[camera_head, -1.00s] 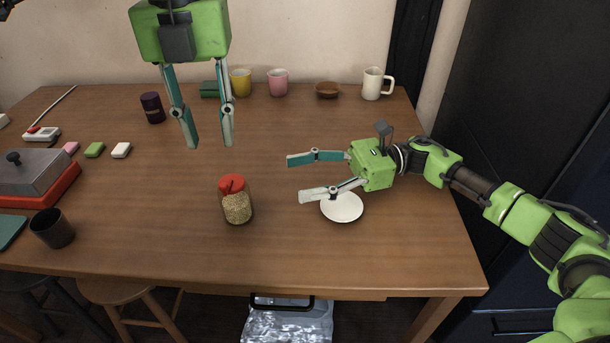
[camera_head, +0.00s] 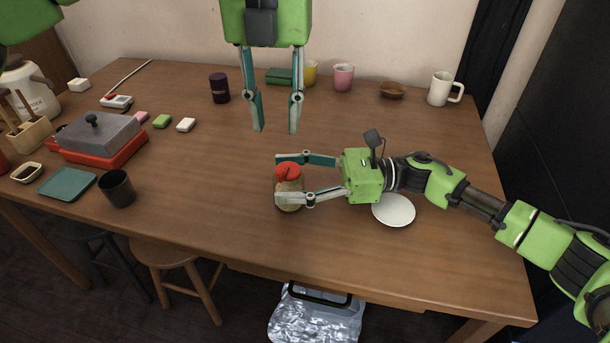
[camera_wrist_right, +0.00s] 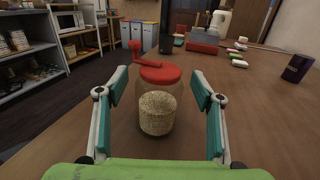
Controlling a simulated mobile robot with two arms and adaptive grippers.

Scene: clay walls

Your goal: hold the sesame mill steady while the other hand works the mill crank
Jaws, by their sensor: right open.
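The sesame mill (camera_head: 289,190) is a clear jar of pale seeds with a red lid, upright on the wooden table. Its red crank (camera_wrist_right: 136,52) sticks up at the left of the lid in the right wrist view. My right gripper (camera_head: 277,180) is open, with its fingers on either side of the jar; in the wrist view gaps show between jar and fingers (camera_wrist_right: 160,100). Its near finger hides part of the jar in the head view. My left gripper (camera_head: 275,130) is open and empty, pointing down above the table, behind the mill.
A white saucer (camera_head: 393,210) lies below my right gripper. Mugs (camera_head: 343,77), a brown bowl (camera_head: 391,90) and a dark purple cup (camera_head: 219,88) stand at the back. A red-based grill (camera_head: 98,137) and dark cup (camera_head: 117,188) are at the left. The front middle is clear.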

